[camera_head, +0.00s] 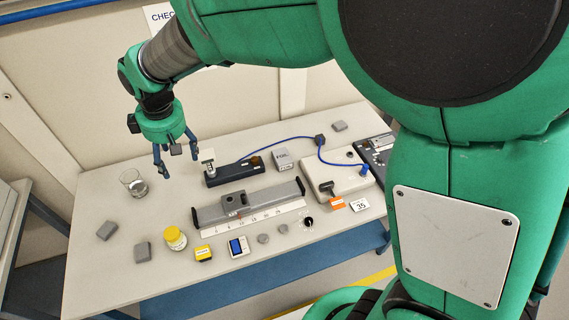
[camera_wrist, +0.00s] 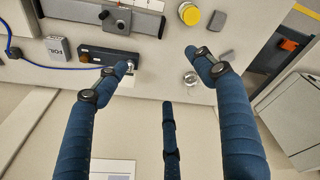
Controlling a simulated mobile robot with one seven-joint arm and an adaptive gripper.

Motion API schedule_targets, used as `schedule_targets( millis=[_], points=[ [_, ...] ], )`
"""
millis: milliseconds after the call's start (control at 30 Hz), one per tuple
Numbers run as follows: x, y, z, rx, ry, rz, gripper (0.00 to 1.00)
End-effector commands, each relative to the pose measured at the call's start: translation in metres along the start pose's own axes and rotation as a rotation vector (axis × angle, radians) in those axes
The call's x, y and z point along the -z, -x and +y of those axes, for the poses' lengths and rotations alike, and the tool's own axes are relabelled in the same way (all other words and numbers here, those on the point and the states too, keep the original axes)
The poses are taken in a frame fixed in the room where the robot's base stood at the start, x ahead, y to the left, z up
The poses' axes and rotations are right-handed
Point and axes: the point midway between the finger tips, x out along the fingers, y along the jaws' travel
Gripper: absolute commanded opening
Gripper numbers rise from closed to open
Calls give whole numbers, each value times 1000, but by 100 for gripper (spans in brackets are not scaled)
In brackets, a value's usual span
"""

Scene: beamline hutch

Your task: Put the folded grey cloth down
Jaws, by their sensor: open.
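My gripper (camera_head: 176,161) is open, with nothing between its blue fingers. It hangs above the back left part of the table, between the glass beaker and the dark blue device. In the wrist view its fingers (camera_wrist: 162,66) are spread with bare tabletop and wall behind them. Small flat grey pieces lie on the table: one at the left (camera_head: 107,230), one beside the yellow jar (camera_head: 142,252) and one at the back right (camera_head: 340,126). The left piece also shows in the wrist view (camera_wrist: 226,55). I cannot tell which of them is the folded grey cloth.
A glass beaker (camera_head: 133,182) stands at the back left, and a yellow-capped jar (camera_head: 175,238) at the front. A grey rail (camera_head: 250,203) and a dark blue device (camera_head: 233,172) fill the middle. A blue cable (camera_head: 285,141) runs behind. Bare tabletop (camera_head: 100,275) shows front left.

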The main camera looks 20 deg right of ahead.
Motion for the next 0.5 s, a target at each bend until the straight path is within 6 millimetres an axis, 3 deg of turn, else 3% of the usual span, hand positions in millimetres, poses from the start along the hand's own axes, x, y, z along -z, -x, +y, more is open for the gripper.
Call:
schedule_targets(
  millis=[33, 200, 500],
  points=[
    [-16, 17, 8, -11, -40, 12, 69],
    [-67, 64, 25, -43, -173, 45, 69],
    [-164, 128, 33, -100, -405, 105, 69]
  ],
)
